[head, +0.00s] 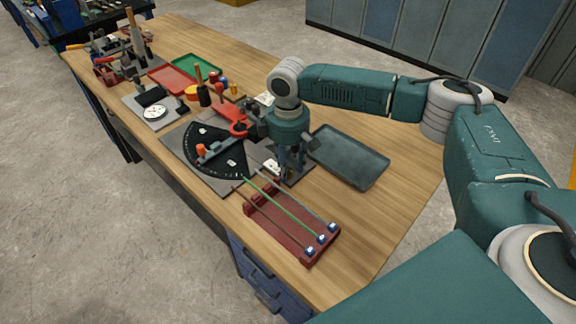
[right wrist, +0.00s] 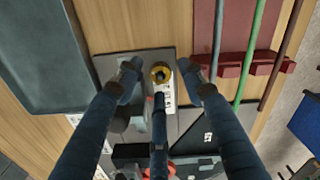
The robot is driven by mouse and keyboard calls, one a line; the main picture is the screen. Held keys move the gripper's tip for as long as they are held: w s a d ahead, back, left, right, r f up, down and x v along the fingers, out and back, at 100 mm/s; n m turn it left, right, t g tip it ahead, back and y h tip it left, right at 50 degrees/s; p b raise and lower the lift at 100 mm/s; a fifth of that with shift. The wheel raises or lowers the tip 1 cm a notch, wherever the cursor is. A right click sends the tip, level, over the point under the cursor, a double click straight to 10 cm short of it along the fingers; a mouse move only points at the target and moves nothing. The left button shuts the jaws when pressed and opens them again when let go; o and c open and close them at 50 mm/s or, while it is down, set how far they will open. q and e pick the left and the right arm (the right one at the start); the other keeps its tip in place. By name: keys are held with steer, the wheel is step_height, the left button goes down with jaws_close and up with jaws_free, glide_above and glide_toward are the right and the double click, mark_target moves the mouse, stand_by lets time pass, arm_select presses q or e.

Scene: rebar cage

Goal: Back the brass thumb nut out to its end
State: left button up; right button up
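The brass thumb nut (right wrist: 161,73) shows in the right wrist view as a round gold ring with a dark centre, above a white label on a dark plate (right wrist: 140,62). My right gripper (right wrist: 159,76) points down over it. Two blue fingers stand apart to its left and right, and a third lies below it in the picture. Gaps show between the side fingers and the nut; whether the third finger touches it I cannot tell. In the head view my right gripper (head: 290,168) is low over the bench, and its fingers mostly hide the nut. My left gripper is not in view.
A dark tray (head: 348,157) lies just right of the gripper. A red rack (head: 290,228) with rods stands in front. A black quadrant plate (head: 222,152) with a red-handled lever is left. Red (head: 172,80) and green trays lie farther back. The bench's right end is clear.

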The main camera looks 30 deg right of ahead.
steer(key=shift+a+f, duration=0.1)
steer(key=shift+f, duration=0.3)
steer(key=c, duration=0.6)
jaws_close()
steer(key=shift+s+r+n+p, duration=0.15)
steer(key=shift+n+p, duration=0.45)
steer(key=shift+p, duration=0.4)
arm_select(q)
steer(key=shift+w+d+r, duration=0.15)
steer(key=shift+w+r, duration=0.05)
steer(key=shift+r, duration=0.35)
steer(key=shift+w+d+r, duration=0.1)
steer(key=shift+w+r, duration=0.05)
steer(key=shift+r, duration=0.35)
arm_select(e)
steer(key=shift+f, duration=0.2)
